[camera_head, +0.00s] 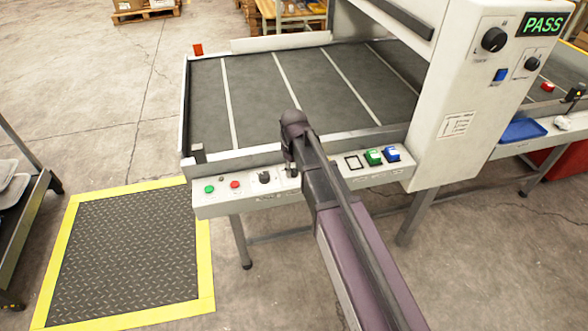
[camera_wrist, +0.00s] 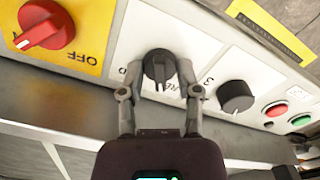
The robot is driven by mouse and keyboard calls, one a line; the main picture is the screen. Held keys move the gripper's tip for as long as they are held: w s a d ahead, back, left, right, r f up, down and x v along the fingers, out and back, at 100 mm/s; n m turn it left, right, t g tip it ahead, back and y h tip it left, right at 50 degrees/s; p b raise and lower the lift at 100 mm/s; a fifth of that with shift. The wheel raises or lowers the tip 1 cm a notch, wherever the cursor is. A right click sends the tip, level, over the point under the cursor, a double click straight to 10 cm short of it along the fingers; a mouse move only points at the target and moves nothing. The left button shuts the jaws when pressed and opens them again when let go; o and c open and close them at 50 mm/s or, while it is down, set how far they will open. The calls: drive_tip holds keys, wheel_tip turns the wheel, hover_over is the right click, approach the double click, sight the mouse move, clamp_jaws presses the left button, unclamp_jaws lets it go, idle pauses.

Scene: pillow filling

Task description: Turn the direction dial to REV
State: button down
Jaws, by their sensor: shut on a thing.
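The direction dial (camera_wrist: 158,66), a black knob with a raised grip bar, is on the white front panel in the wrist view. My gripper (camera_wrist: 158,82) has one finger on each side of it and is shut on it. The bar points roughly up and down in the picture. The lettering around the dial is upside down and partly hidden by the fingers, so I cannot read which mark it points to. In the head view my gripper (camera_head: 290,168) is at the front panel (camera_head: 228,206), and my arm mostly hides the dial.
A second black knob (camera_wrist: 235,96) sits right of the dial, with red (camera_wrist: 277,110) and green (camera_wrist: 300,121) buttons beyond. A red rotary switch (camera_wrist: 45,24) on yellow is at left. The conveyor bed (camera_head: 255,85) lies behind the panel. A PASS display (camera_head: 543,25) is lit.

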drive_tip(key=shift+n, duration=1.2)
drive_tip(key=shift+c, duration=1.5)
unclamp_jaws()
drive_tip(key=shift+m, duration=0.4)
